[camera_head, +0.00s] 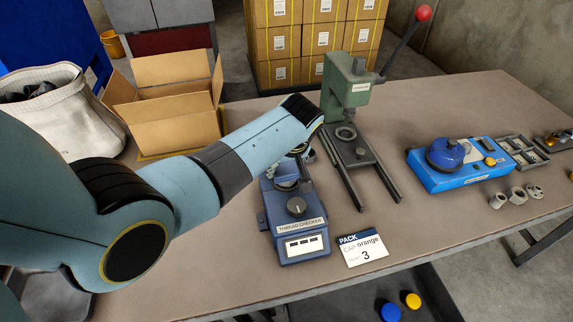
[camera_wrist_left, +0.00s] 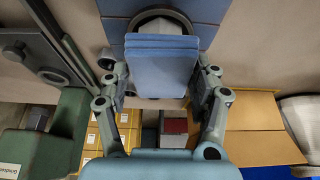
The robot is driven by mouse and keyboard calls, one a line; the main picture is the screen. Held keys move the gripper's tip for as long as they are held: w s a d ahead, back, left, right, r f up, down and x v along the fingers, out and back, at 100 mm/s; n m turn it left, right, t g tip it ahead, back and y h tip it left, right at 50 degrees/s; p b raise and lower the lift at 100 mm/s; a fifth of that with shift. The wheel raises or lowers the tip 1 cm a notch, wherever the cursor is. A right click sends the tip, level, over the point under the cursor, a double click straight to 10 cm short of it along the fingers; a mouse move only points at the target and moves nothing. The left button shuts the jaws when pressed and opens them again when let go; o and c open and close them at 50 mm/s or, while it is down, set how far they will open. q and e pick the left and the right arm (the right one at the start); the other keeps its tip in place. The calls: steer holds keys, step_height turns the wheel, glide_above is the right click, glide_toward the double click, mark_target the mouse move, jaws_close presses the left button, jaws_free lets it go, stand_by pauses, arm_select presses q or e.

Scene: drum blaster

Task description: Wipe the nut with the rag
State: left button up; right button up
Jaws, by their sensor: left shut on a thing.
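My left gripper (camera_head: 300,152) is over the back of the blue thread checker (camera_head: 296,225), partly hidden by my own arm. In the left wrist view its two fingers (camera_wrist_left: 160,88) are shut on a folded blue cloth, which looks like the rag (camera_wrist_left: 160,65). A grey round part (camera_wrist_left: 165,20) shows just past the rag's edge, on the checker's blue top. Whether it is a nut or part of the checker, and whether the rag touches it, I cannot tell. Several loose grey nuts (camera_head: 517,195) lie on the table's right side. My right gripper is not in view.
A green press (camera_head: 346,92) with dark rails stands right of the checker. A label card (camera_head: 362,247) lies near the front edge. A blue station (camera_head: 457,165) stands at the right. An open cardboard box (camera_head: 168,105) is at the back left.

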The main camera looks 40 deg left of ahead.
mark_target(289, 181)
arm_select(q)
steer(key=shift+s+d, duration=0.1)
steer(key=shift+d, duration=0.05)
steer(key=shift+s+d+p, duration=0.55)
steer(key=shift+d+p, duration=0.1)
steer(key=shift+s+d+p, duration=0.5)
steer(key=shift+s+d, duration=0.2)
steer(key=shift+d, duration=0.3)
step_height(289, 181, up, 3)
steer(key=p, duration=0.3)
steer(key=shift+r, duration=0.15)
step_height(289, 181, up, 3)
steer(key=shift+f, duration=0.15)
